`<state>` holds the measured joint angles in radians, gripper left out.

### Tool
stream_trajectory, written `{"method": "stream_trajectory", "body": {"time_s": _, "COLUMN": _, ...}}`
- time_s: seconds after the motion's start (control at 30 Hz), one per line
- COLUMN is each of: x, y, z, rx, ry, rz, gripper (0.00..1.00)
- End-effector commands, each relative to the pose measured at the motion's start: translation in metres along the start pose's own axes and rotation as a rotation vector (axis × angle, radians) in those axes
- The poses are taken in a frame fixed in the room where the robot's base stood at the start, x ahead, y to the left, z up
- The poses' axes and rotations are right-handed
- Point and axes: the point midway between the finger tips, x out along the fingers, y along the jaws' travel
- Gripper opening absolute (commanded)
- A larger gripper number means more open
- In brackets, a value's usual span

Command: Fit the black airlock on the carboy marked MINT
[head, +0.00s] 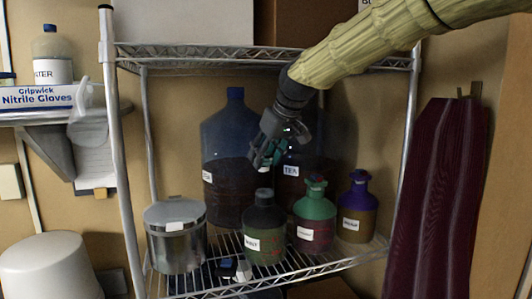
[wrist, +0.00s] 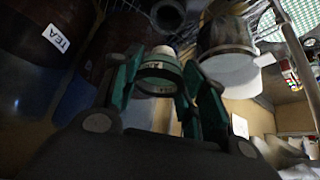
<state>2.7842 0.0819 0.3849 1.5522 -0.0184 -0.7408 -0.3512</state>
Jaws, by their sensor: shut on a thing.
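My gripper (head: 268,153) is above the lower shelf, above the carboy with the black top, apart from it. In the wrist view its green-tipped fingers (wrist: 155,85) are shut on a small round piece (wrist: 160,76) with a pale top and a dark band. It seems to be the airlock; its colour is hard to tell there. The black-topped carboy (head: 264,230) stands upright at the shelf front, with a white label too small to read surely. A green-topped carboy (head: 314,212) and a purple-topped carboy (head: 357,205) stand to its right.
A large blue carboy (head: 228,140) and another marked TEA (head: 305,155) stand behind, close to my gripper. A lidded metal pot (head: 176,240) is at the left. The upper wire shelf (head: 200,58) and front posts (head: 118,130) bound the space.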

Motion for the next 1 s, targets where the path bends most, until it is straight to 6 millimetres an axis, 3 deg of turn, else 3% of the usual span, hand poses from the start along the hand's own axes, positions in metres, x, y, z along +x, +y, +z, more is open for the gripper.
{"method": "stream_trajectory", "body": {"time_s": 0.37, "x": 0.006, "y": 0.003, "z": 0.006, "rx": 0.004, "ry": -0.002, "rz": 0.002, "gripper": 0.19}}
{"method": "stream_trajectory", "body": {"time_s": 1.0, "x": 0.044, "y": 0.001, "z": 0.029, "rx": 0.002, "ry": -0.001, "rz": 0.0, "gripper": 0.19}}
